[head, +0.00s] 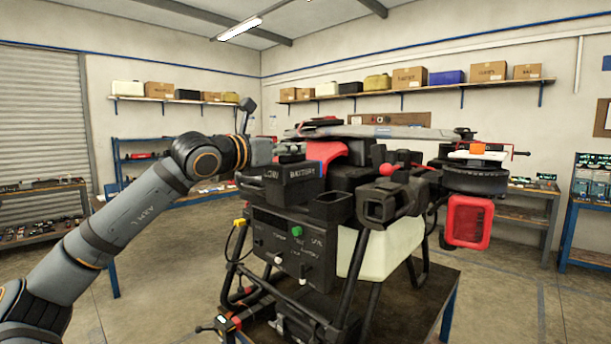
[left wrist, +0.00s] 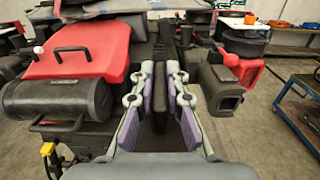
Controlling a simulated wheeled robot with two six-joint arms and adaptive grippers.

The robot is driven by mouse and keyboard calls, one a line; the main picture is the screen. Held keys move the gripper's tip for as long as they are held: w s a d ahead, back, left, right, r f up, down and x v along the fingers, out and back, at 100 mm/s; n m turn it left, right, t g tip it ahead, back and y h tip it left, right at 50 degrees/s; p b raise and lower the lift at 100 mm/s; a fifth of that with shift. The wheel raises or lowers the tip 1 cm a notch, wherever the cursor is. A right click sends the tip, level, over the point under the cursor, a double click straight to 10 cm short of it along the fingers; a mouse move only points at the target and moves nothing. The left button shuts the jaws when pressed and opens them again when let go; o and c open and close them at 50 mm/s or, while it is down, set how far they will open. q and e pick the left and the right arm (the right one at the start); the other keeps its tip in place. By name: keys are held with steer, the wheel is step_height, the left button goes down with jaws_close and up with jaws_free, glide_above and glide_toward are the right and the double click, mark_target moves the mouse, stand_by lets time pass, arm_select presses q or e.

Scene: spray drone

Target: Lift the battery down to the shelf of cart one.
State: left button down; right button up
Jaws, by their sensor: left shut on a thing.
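The black battery (head: 290,187), with BATTERY lettered on its front, sits at the upper left of the spray drone (head: 350,170), above the control panel. My left gripper (head: 290,152) is over its top. In the left wrist view, the gripper's fingers (left wrist: 158,100) are closed on an upright dark bar (left wrist: 158,88), which looks like the battery's handle. The fingers hide part of it. I cannot tell whether the battery is clear of its seat. My right gripper is not in view. No shelf marked as cart one can be made out.
The drone stands on a dark table (head: 415,305). A black lamp-like part (head: 382,203) and a red-framed part (head: 468,222) jut out on its right. A blue cart (left wrist: 300,100) stands at the right in the wrist view. Floor is free at the right.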

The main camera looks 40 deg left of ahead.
arm_select(q)
steer(key=s+b, duration=0.2)
steer(key=s, duration=0.1)
steer(key=shift+s+a, duration=0.1)
steer(key=shift+a, duration=0.05)
steer(key=shift+r, duration=0.15)
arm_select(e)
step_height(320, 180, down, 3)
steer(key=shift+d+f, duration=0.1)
arm_select(q)
steer(key=shift+r, duration=0.1)
steer(key=shift+r+p, duration=0.5)
steer(key=shift+p, duration=0.15)
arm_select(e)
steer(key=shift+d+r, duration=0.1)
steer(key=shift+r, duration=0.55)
arm_select(q)
steer(key=shift+f, duration=0.15)
